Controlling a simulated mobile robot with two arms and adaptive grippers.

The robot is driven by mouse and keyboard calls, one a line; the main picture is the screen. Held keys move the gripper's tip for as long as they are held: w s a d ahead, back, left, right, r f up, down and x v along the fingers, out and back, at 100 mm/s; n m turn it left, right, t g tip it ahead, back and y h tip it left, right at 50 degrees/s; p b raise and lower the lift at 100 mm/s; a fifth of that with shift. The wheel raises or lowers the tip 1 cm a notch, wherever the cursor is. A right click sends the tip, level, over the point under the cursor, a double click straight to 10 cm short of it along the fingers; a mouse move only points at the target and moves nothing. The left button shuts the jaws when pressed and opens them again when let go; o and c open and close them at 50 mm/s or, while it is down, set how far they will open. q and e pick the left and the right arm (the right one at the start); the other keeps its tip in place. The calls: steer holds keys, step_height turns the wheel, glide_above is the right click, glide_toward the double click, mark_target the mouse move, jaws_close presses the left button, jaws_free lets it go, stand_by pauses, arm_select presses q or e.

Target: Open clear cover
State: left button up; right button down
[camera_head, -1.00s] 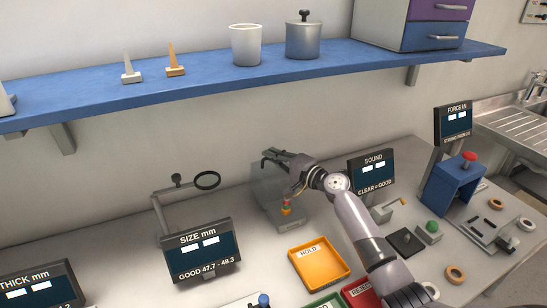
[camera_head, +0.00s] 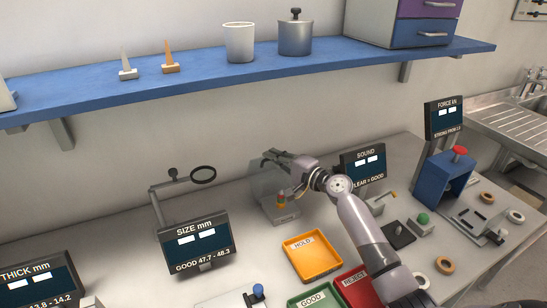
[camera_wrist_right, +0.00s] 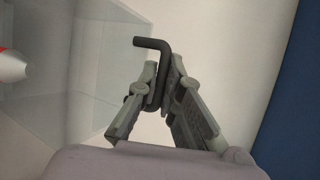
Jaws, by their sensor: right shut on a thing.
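The clear cover (camera_head: 264,180) is a see-through box at the back of the bench, mid-picture. It stands lifted or tilted above a grey base (camera_head: 284,217) that carries a small coloured stack (camera_head: 281,200). My right gripper (camera_head: 274,157) is at the cover's top edge. In the right wrist view my right gripper (camera_wrist_right: 160,88) is shut on a dark bent handle (camera_wrist_right: 153,44), with clear panels (camera_wrist_right: 75,70) to its left. How the handle joins the cover is hidden. My left gripper is not in view.
A magnifier on an arm (camera_head: 203,174) and the size display (camera_head: 196,241) stand to the left. The sound display (camera_head: 363,170) stands right, behind my arm. An orange HOLD tray (camera_head: 313,258) lies in front. The blue shelf (camera_head: 215,78) runs above.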

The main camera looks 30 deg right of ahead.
steer(key=c, duration=2.1)
jaws_free()
steer(key=shift+w+f, duration=0.1)
steer(key=shift+w, duration=0.15)
steer(key=shift+c, duration=0.2)
steer(key=shift+o, duration=0.6)
steer(key=shift+s, duration=0.15)
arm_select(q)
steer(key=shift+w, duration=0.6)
arm_select(e)
steer(key=v, duration=1.2)
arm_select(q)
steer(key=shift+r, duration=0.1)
